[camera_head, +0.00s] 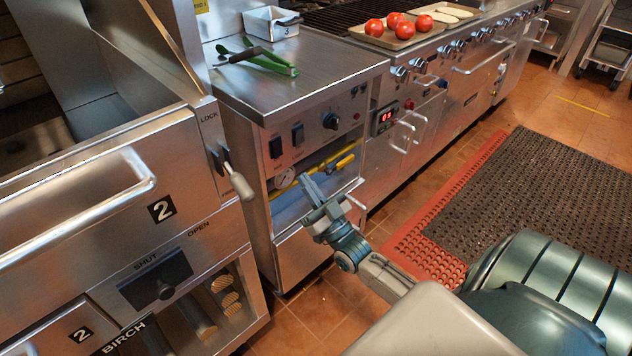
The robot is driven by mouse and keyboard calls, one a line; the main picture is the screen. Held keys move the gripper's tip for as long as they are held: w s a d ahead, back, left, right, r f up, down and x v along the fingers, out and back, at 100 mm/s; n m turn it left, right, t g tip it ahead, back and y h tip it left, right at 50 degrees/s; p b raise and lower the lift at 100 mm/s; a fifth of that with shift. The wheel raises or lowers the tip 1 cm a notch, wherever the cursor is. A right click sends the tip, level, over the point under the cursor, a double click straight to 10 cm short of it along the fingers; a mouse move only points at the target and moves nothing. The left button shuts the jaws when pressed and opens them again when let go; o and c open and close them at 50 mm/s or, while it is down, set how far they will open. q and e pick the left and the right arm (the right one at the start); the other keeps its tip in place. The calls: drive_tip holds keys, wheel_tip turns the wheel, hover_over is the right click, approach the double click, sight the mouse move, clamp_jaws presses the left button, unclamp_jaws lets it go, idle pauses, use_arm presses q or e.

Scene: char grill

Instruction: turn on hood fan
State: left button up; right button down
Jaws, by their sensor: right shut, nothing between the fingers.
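The control panel (312,138) on the steel cabinet front carries two black rocker switches, a left one (276,147) and a right one (298,134), and a black knob (331,120). Their small labels are too small to read, so I cannot tell which one is the hood fan's. My right gripper (308,184) is shut and empty. It shows below the panel, in front of the open recess with the yellow pipe (318,173), and its fingers point up and left. I see no contact with the switches. My left gripper is out of view.
The "2" oven door with its long handle (90,215) and LOCK lever (235,178) stands at the left. Green tongs (262,60) lie on the cabinet top. A tray (395,42) of tomatoes sits behind. Floor and a dark mat (530,200) lie right.

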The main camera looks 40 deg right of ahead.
sight(278, 152)
use_arm(q)
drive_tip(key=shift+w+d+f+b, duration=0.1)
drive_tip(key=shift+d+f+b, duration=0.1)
drive_tip(key=shift+b, duration=0.1)
use_arm(e)
drive_tip(key=shift+w+a+r, duration=0.1)
drive_tip(key=shift+w+r, duration=0.2)
drive_tip(key=shift+w, duration=0.85)
drive_tip(key=shift+w+a+r, duration=0.1)
drive_tip(key=shift+w+r, duration=0.15)
drive_tip(key=shift+w, duration=0.85)
drive_tip(key=shift+w+a+r, duration=0.1)
drive_tip(key=shift+w+r, duration=0.2)
drive_tip(key=shift+w, duration=0.85)
drive_tip(key=shift+f, duration=0.1)
drive_tip(key=shift+w+t+b, duration=0.3)
drive_tip(key=shift+b, duration=0.45)
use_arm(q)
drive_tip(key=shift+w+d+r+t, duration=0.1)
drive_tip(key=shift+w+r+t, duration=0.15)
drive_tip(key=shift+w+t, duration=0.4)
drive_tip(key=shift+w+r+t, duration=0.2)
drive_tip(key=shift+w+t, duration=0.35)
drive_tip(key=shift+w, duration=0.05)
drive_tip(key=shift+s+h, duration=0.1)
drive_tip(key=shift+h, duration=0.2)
